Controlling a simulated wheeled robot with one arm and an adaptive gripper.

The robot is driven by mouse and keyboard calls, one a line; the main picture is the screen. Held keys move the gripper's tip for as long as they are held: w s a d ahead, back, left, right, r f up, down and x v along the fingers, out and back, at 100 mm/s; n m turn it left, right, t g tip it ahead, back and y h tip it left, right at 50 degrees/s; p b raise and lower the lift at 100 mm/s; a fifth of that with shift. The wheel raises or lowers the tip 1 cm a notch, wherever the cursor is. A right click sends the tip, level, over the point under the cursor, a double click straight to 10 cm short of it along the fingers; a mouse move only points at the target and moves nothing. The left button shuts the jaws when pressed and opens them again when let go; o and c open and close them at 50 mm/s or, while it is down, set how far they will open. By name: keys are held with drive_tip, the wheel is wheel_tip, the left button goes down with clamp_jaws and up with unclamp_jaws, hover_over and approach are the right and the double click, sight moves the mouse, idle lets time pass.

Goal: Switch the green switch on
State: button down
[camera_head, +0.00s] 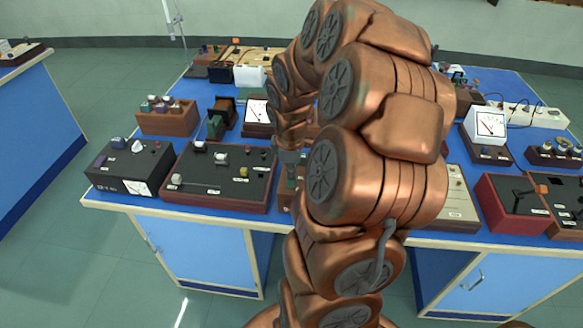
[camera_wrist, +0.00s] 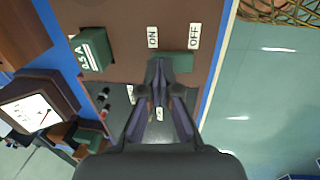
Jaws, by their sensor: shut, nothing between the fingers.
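In the wrist view the green switch (camera_wrist: 181,62) is a small green piece on a brown board (camera_wrist: 122,50). Most of it shows to the right of my fingertips, below the OFF label (camera_wrist: 194,36). The ON label (camera_wrist: 153,37) is to its left, just above my fingertips. My gripper (camera_wrist: 158,66) is shut and empty, its tips right beside the green piece's left end; I cannot tell whether they touch it. In the head view my copper arm hides most of the board area, and the switch cannot be made out.
A green block marked 0.5A (camera_wrist: 92,50) stands left of the switch. A white-faced meter (camera_wrist: 35,113) is at lower left. In the head view a dark control box (camera_head: 222,180) lies left of my arm, and a red box (camera_head: 510,205) to the right. The bench is crowded.

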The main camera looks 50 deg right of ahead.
drive_tip(key=shift+w+d+f+y, duration=0.1)
drive_tip(key=shift+d+f+y, duration=0.1)
drive_tip(key=shift+y, duration=0.1)
drive_tip(key=shift+a, duration=0.2)
drive_tip(key=shift+s+a+r+b, duration=0.2)
drive_tip(key=shift+s+a+b, duration=0.1)
drive_tip(key=shift+s+a, duration=0.2)
idle(0.4)
wheel_tip(320, 180, up, 14)
drive_tip(key=w+d+b, duration=0.1)
drive_tip(key=shift+d+g, duration=0.25)
drive_tip(key=shift+g, duration=0.05)
idle(0.3)
drive_tip(key=shift+w+f, duration=0.1)
